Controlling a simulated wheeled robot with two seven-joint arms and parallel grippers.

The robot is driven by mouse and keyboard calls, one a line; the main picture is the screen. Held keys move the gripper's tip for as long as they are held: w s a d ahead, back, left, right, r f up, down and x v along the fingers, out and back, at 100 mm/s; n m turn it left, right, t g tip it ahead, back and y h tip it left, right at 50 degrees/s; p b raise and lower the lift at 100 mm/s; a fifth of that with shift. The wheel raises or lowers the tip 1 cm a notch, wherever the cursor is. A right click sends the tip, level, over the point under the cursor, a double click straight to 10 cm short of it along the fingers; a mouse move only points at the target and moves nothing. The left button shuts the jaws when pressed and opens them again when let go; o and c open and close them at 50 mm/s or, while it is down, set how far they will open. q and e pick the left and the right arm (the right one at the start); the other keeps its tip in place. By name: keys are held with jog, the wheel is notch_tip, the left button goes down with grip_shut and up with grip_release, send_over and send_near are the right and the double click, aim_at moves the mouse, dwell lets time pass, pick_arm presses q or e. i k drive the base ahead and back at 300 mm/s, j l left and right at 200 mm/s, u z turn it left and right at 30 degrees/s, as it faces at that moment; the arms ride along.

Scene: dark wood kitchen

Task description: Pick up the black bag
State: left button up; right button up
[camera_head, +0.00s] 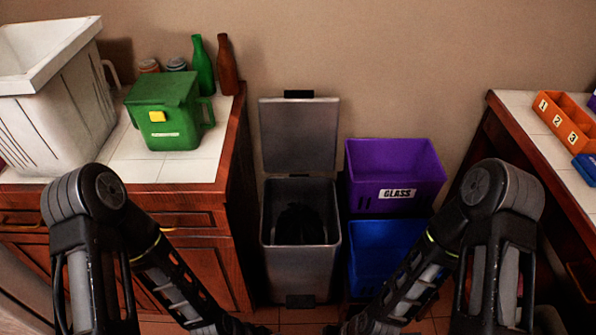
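The black bag (298,224) shows as a dark, crumpled shape down inside the open grey bin (271,222). Its lower part is hidden in the bin's shade. The bin's lid (300,135) stands upright at the back. My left gripper (246,328) is at the bottom edge of the picture, in front of and below the bin, to its left. My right gripper (345,328) is at the same height, to the bin's right. Both are apart from the bag and mostly cut off, so their fingers cannot be made out.
A purple GLASS crate (395,166) sits above a blue crate (382,262), right of the bin. The left counter (184,171) holds a white bin (62,122), a green container (168,110) and bottles (203,66). The right counter (536,147) holds an orange numbered box (565,121).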

aim_at(298, 225)
jog(key=i+l+z, duration=0.1)
jog(key=l+z, duration=0.2)
jog(key=i+l+z, duration=0.15)
jog(key=l+z, duration=0.2)
jog(key=i+l+z, duration=0.15)
jog(key=z, duration=0.15)
